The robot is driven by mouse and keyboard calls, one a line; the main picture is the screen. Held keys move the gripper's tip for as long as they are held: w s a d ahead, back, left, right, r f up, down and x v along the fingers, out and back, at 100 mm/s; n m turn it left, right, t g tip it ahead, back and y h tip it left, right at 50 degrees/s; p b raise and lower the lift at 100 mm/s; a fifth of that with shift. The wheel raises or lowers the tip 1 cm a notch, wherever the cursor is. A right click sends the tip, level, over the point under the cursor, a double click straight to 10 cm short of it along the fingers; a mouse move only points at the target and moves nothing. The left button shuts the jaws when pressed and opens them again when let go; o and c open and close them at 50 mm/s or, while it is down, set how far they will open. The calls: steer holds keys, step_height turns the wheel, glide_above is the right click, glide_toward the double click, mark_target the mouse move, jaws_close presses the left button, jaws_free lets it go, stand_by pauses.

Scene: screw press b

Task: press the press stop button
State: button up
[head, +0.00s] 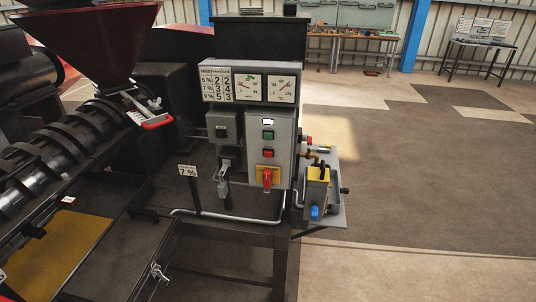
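A grey control box (283,150) stands upright on the press, near the picture's middle. On its face a red button (268,153) sits just below a green button (268,134). A white lit window or label (268,121) is above them. Below, a red rotary-type switch (267,178) sits on a yellow plate. The red button looks like the stop button, but no label on it is readable. Nothing covers the box face. My gripper is not in the picture, so its distance from the button cannot be told.
Gauges and number plates (249,85) top the box. A grey lever switch box (224,130) is at its left. A small side shelf (334,213) with a yellow-and-blue fitting juts out right. A red hopper (97,35) and screw barrel are left. Open floor (420,165) lies right.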

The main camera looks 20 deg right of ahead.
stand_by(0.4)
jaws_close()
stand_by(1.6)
